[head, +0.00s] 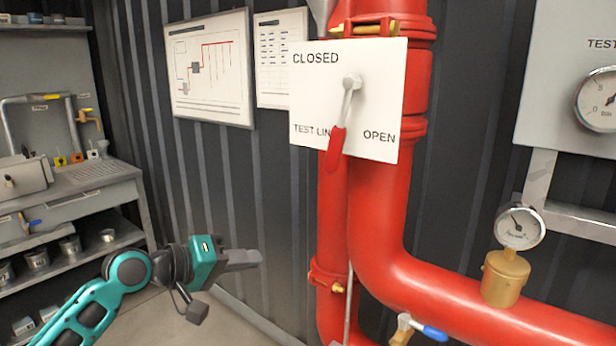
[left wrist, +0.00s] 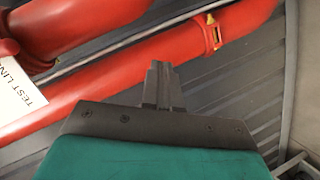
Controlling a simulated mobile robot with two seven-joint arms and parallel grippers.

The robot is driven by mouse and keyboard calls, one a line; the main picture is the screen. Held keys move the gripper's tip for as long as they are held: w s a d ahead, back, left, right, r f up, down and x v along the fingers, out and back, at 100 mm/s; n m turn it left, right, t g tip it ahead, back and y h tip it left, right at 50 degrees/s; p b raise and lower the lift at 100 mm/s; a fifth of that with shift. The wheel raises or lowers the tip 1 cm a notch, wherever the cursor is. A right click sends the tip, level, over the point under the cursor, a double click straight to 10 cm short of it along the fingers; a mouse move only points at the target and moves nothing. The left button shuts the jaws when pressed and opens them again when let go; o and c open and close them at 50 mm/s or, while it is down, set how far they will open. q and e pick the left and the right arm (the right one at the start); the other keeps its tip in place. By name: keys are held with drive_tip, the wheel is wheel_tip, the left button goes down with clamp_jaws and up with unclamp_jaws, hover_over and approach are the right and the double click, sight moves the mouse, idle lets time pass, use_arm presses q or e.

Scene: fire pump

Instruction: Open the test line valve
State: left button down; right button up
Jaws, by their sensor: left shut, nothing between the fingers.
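The test line valve has a lever with a red grip (head: 335,152) in the head view. Its metal shank runs up to a pivot bolt on a white plate (head: 380,95) marked CLOSED, TEST LINE and OPEN. The lever hangs down, tilted slightly left, over the TEST LINE lettering. A corner of the plate shows at the left edge of the left wrist view (left wrist: 22,92). My left gripper (head: 258,257) is shut and empty, low and left of the lever, well apart from it. Its fingers also show in the left wrist view (left wrist: 160,68). My right gripper is not in view.
Large red pipes (head: 400,245) run down and to the right behind the plate. A small gauge (head: 520,227) and a blue-handled valve (head: 434,332) sit low right. A workbench (head: 95,180) stands at left. Free air lies between my left gripper and the plate.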

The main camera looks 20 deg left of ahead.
use_arm(q)
wheel_tip(320, 180, up, 13)
drive_tip(key=s+h, duration=0.1)
drive_tip(key=h, duration=0.2)
drive_tip(key=g+h, duration=0.2)
approach(327, 153)
drive_tip(key=p+x, duration=0.2)
drive_tip(key=x, duration=0.5)
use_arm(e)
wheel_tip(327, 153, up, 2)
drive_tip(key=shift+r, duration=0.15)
use_arm(q)
drive_tip(key=shift+f, duration=0.1)
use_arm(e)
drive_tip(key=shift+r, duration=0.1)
